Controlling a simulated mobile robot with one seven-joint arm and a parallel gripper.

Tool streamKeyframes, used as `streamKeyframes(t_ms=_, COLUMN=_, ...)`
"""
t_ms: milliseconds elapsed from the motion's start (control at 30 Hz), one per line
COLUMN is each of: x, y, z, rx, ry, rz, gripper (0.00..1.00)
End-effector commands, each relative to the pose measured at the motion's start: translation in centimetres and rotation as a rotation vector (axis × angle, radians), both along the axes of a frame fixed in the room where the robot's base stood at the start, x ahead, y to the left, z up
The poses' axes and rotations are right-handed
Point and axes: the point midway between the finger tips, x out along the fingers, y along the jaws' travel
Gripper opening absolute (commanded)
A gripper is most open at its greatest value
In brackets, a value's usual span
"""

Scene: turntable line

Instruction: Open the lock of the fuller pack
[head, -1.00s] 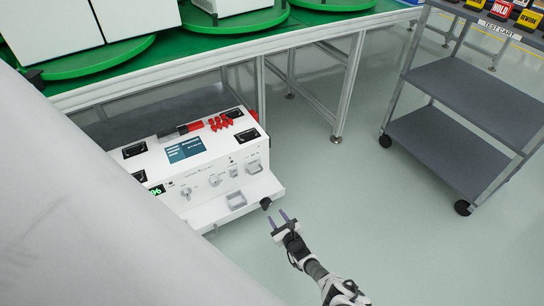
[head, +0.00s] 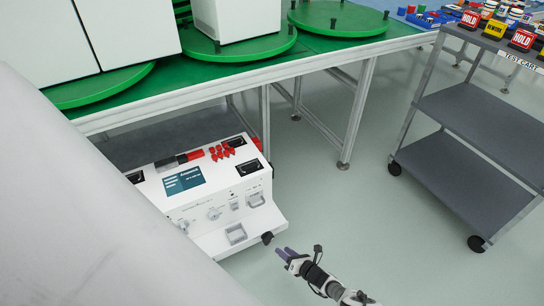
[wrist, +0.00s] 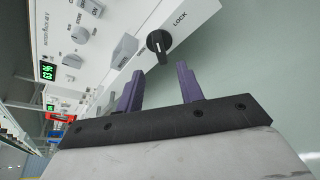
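The white pack (head: 205,200) stands low, under the green-topped table. A black lock knob (head: 267,238) sticks out at its lower right corner. In the wrist view the knob (wrist: 159,46) sits beside the word LOCK on a white ledge, with a pale pointer line on it. My gripper (head: 281,252) is just right of the knob. Its two purple fingers (wrist: 158,78) are apart and empty, and the knob lies just beyond their tips, roughly in line with the gap. A green display (wrist: 47,70) shows on the pack; another display (wrist: 50,106) glows farther off. Their digits are hard to read.
Red connectors (head: 221,151) and a blue label (head: 183,181) are on the pack's top. A table leg (head: 357,112) stands behind to the right. A grey test cart (head: 475,135) stands at the right. The floor between is clear. My pale body part hides the lower left.

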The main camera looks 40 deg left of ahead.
Motion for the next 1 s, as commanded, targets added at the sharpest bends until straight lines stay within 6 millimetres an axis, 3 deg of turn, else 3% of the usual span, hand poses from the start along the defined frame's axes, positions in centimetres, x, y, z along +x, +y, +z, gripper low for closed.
streamKeyframes(t_ms=33, x=0.1, y=1.3, z=-1.0, rx=0.001, ry=-0.001, rz=0.003, gripper=0.37)
streamKeyframes(t_ms=200, x=0.6, y=4.5, z=-2.0, rx=0.000, ry=-0.002, rz=0.003, gripper=0.37)
streamKeyframes(t_ms=400, x=1.0, y=7.0, z=-2.6, rx=0.000, ry=-0.002, rz=0.001, gripper=0.37)
streamKeyframes(t_ms=833, x=1.2, y=7.9, z=-2.5, rx=0.000, ry=-0.001, rz=-0.001, gripper=0.37)
streamKeyframes(t_ms=1000, x=1.2, y=7.9, z=-2.5, rx=0.000, ry=-0.001, rz=-0.001, gripper=0.15)
